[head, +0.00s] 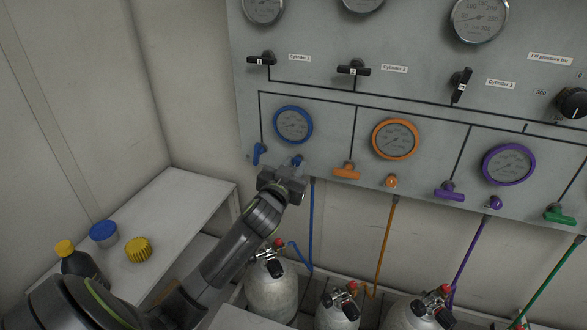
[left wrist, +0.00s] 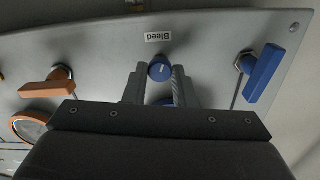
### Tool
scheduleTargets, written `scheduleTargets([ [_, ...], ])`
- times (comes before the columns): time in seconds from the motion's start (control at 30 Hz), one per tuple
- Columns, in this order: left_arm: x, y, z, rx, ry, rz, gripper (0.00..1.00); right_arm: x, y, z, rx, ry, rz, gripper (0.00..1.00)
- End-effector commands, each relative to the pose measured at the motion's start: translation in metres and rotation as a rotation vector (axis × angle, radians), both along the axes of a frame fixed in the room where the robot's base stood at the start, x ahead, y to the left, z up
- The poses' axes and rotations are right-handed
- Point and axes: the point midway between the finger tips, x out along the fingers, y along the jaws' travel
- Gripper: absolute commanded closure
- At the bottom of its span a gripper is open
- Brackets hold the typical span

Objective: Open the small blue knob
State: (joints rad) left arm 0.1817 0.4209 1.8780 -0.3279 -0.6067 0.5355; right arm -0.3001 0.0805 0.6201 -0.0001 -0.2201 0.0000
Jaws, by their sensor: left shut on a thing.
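The small blue knob (left wrist: 160,70) sits on the grey panel below a "Bleed" label in the left wrist view. It also shows at the tip of my left gripper in the head view (head: 297,160). My left gripper (left wrist: 158,75) is shut on the knob, with one finger on each side. In the head view my left gripper (head: 290,172) reaches up to the panel from below, under the blue-rimmed gauge (head: 293,124). The blue lever handle (head: 258,153) is to the left of it in the head view. My right gripper is not in view.
The grey panel (head: 420,115) carries orange (head: 391,181) and purple (head: 494,202) knobs, levers and gauges to the right. Gas cylinders (head: 272,292) with hoses stand below. A white shelf (head: 180,210) at left holds a bottle and lids.

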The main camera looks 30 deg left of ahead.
Motion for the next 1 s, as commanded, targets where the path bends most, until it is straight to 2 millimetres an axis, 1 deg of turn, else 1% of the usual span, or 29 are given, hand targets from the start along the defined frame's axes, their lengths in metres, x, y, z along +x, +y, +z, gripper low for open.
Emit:
scheduleTargets([
  [0.03,-0.0006,0.0005,-0.0039,-0.016,0.004,0.002,0.99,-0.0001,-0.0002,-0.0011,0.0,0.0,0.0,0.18],
  [0.23,-0.0006,0.0005,-0.0039,-0.046,-0.002,0.002,0.99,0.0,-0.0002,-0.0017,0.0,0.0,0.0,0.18],
  [0.6,-0.0007,0.0007,-0.0044,-0.049,-0.002,0.003,0.99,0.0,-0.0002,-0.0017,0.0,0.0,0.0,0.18],
  [0.63,-0.0008,0.0007,-0.0045,-0.049,-0.002,0.003,0.75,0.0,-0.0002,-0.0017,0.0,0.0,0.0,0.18],
  [0.77,-0.0005,0.0006,-0.0035,-0.048,-0.003,0.002,0.58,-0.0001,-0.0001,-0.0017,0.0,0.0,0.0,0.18],
  [0.8,-0.0005,0.0005,-0.003,-0.046,-0.004,0.002,0.54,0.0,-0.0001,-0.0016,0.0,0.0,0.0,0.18],
  [1.0,-0.0003,0.0003,-0.0017,-0.045,-0.007,0.002,0.54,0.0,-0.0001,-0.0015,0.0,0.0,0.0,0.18],
])
